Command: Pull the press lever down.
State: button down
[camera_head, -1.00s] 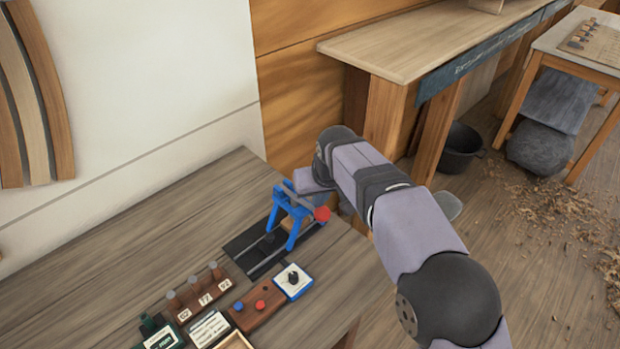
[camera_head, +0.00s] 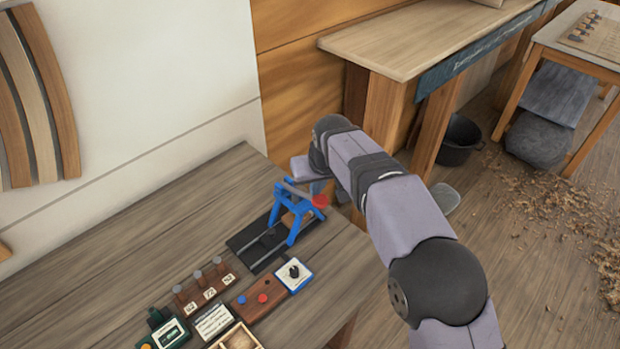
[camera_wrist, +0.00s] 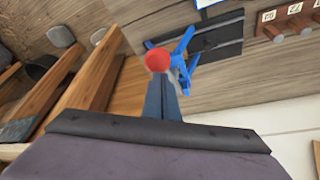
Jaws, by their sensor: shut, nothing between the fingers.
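The press is a blue frame (camera_head: 284,211) on a black base plate (camera_head: 254,249), at the bench's far right corner in the head view. Its grey lever (camera_head: 297,190) slopes down to the right and ends in a red knob (camera_head: 320,201). My gripper (camera_head: 320,186) is beside the knob, partly hidden by my wrist. In the wrist view the shut, empty fingers (camera_wrist: 161,82) point at the red knob (camera_wrist: 157,60), with their tips at its lower edge. I cannot tell whether they touch it. The blue frame (camera_wrist: 180,62) stands just behind the knob.
A white dial box (camera_head: 294,275), a wooden button block (camera_head: 259,299), numbered pegs (camera_head: 206,285) and a green device (camera_head: 168,331) sit at the bench front. A second bench (camera_head: 400,50) stands behind my arm.

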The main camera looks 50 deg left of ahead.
jog(key=shift+a+r+p, duration=0.2)
jog(key=shift+r+p, duration=0.85)
jog(key=shift+a+r+p, duration=0.15)
jog(key=shift+r+p, duration=0.85)
jog(key=shift+p, duration=0.05)
jog(key=shift+a+r+p, duration=0.25)
jog(key=shift+r+p, duration=0.1)
jog(key=shift+r, duration=0.8)
jog(key=shift+a+r+p, duration=0.25)
jog(key=shift+r+p, duration=0.05)
jog(key=shift+r, duration=0.85)
